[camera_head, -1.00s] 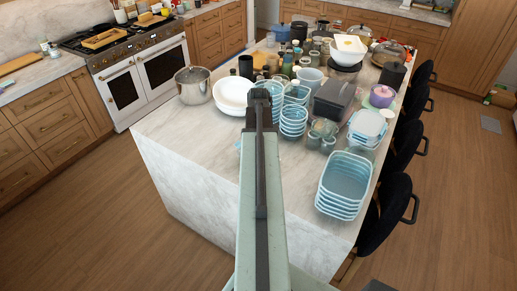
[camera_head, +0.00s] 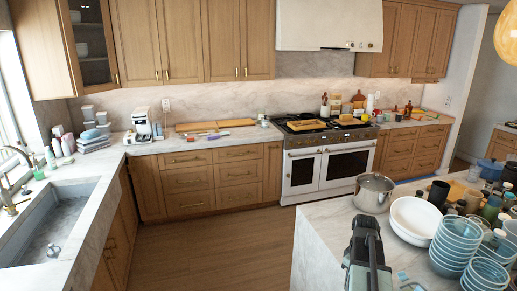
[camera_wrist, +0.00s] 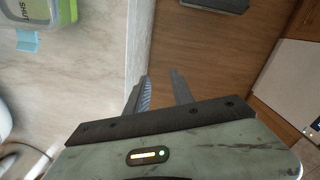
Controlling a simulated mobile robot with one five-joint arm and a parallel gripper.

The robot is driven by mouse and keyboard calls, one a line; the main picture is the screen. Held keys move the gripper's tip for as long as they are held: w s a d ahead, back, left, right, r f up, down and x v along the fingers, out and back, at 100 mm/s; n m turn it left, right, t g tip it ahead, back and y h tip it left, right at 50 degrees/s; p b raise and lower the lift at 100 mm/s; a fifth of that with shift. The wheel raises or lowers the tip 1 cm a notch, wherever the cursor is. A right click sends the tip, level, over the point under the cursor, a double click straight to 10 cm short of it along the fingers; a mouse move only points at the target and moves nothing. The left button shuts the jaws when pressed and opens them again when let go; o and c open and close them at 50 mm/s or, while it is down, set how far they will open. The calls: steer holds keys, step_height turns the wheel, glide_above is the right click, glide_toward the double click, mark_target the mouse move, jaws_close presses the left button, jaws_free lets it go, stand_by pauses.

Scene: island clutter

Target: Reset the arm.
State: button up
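The task names no object, only my arm. In the head view the dark end of my arm (camera_head: 366,258) shows at the bottom, right of centre, in front of the marble island (camera_head: 335,232). In the wrist view the two dark fingers of my gripper (camera_wrist: 158,76) stand apart. Nothing is between them, and the island edge and wood floor show beyond. My gripper is open and empty.
A steel pot (camera_head: 373,194), white bowls (camera_head: 415,216) and stacked blue bowls (camera_head: 457,240) crowd the island beside my arm. A stove (camera_head: 330,165) stands at the back wall and a sink (camera_head: 50,228) at left. The wood floor (camera_head: 215,245) between is clear.

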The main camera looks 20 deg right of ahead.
steer(key=w+a+f+n+b, duration=0.1)
steer(key=w+a+f+b, duration=0.15)
steer(key=a, duration=0.85)
steer(key=w+a+f+n+b, duration=0.1)
steer(key=w+a+f, duration=0.25)
steer(key=a, duration=0.65)
steer(key=s+a+f+m+b, duration=0.1)
steer(key=a+m, duration=0.5)
steer(key=a, duration=0.8)
steer(key=shift+s+a+b, duration=0.15)
steer(key=shift+s+b, duration=0.55)
